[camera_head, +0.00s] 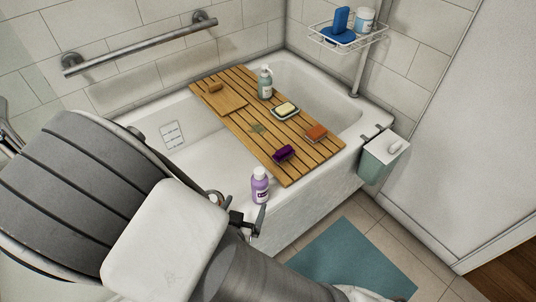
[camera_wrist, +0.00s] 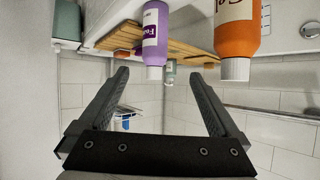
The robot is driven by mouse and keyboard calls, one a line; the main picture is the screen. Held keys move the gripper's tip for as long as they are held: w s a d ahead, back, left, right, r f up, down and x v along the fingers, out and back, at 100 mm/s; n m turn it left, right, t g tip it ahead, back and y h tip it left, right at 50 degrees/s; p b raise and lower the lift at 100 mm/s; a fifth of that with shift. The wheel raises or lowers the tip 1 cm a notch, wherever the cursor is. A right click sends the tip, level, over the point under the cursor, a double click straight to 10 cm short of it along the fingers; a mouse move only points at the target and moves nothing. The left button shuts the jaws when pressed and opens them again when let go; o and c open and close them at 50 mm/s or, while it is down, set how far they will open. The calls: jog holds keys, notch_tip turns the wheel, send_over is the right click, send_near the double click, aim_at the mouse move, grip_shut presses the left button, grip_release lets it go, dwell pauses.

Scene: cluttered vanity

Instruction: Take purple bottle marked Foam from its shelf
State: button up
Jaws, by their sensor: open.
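The purple bottle (camera_head: 260,190) with a white cap stands upright on the near rim of the bathtub (camera_head: 218,190). In the wrist view, which is upside down, the purple bottle (camera_wrist: 156,30) shows part of its "Foam" label, with its cap pointing down in the picture. My gripper (camera_wrist: 160,75) is open and empty; the bottle lies ahead of its fingertips, between them in the picture's width, apart from both. In the head view my gripper (camera_head: 257,220) is partly hidden, close to the bottle on its near side.
A wooden bath board (camera_head: 268,152) holds a pump bottle (camera_head: 265,82), soap (camera_head: 285,109) and sponges. A green bin (camera_head: 376,165) hangs at right.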

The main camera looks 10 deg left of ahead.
aim_at(257, 186)
jog(key=shift+n+t, duration=0.3)
jog(key=shift+t, duration=0.4)
jog(key=b+x, duration=0.1)
jog(key=x, duration=0.3)
jog(key=b+x, duration=0.1)
jog(key=x, duration=0.2)
jog(key=f+b+x, duration=0.1)
jog(key=x, duration=0.3)
jog(key=shift+d+f+b, duration=0.2)
jog(key=shift+d+b, duration=0.15)
jog(key=x, duration=0.1)
jog(key=b+x, duration=0.1)
jog(key=x, duration=0.1)
jog(key=b+x, duration=0.1)
jog(key=x, duration=0.1)
jog(key=shift+s+d+f, duration=0.1)
jog(key=shift+d+f, duration=0.1)
jog(key=shift+f, duration=0.05)
jog(key=shift+w, duration=0.25)
grip_shut()
